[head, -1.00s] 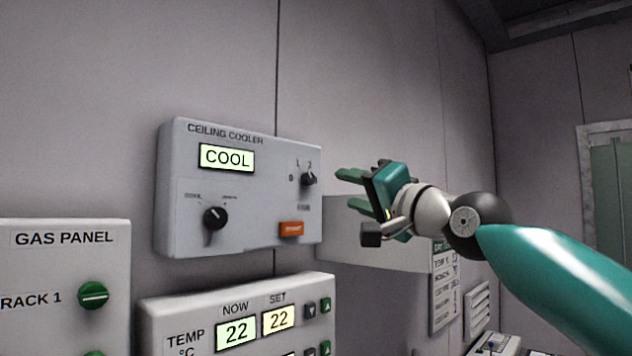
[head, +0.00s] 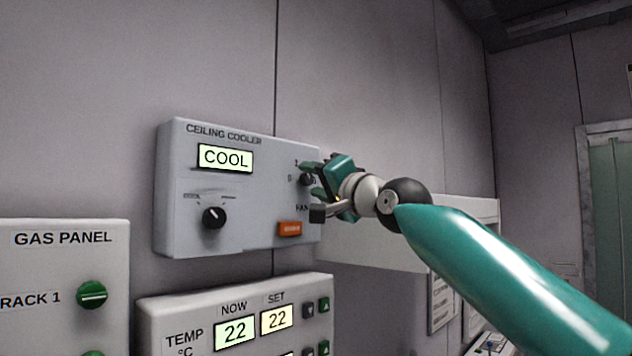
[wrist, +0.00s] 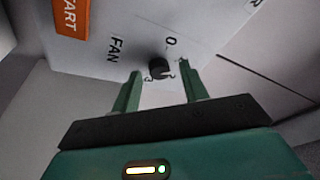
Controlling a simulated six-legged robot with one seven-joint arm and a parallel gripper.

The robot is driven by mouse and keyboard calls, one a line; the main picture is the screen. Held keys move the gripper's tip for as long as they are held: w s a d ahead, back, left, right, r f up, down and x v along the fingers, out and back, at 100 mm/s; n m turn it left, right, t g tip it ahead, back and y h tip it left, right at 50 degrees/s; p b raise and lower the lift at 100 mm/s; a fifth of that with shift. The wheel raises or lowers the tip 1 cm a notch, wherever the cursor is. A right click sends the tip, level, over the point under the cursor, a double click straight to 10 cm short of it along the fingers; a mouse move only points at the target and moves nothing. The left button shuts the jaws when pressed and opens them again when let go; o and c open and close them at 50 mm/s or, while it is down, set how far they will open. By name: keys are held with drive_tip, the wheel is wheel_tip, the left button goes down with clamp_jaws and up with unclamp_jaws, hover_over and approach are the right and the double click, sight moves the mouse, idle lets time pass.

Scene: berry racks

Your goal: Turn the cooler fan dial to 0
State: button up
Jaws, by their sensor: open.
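The ceiling cooler panel (head: 255,222) is a grey box on the wall with a COOL display. Its small black fan dial (head: 306,180) is near the right edge, partly hidden by my gripper (head: 312,180). In the wrist view the dial (wrist: 159,66) shows beside the word FAN, with a 0 mark close by. My green gripper (wrist: 160,70) is open, with one fingertip on each side of the dial in that view. I cannot tell whether the fingers touch it, or clearly where its pointer aims.
An orange button (head: 290,229) sits just below the fan dial, and a larger black dial (head: 213,217) is to the left. A temperature panel (head: 165,308) is below and a gas panel (head: 35,268) is at lower left. A pale box (head: 400,248) juts out under my arm.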

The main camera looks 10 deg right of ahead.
drive_tip(key=shift+w, duration=0.15)
drive_tip(key=shift+c, duration=0.2)
clamp_jaws()
drive_tip(key=shift+n, duration=0.3)
drive_tip(key=n+y, duration=0.1)
drive_tip(key=n, duration=0.2)
drive_tip(key=n+g+y, duration=0.1)
drive_tip(key=n+y, duration=0.1)
drive_tip(key=n, duration=0.2)
drive_tip(key=shift+w+d+n, duration=0.1)
drive_tip(key=shift+d+n, duration=0.05)
drive_tip(key=shift+n, duration=0.15)
drive_tip(key=n+g+y, duration=0.1)
drive_tip(key=n, duration=0.2)
drive_tip(key=n+g+y, duration=0.1)
drive_tip(key=n, duration=0.3)
drive_tip(key=shift+n+y, duration=0.3)
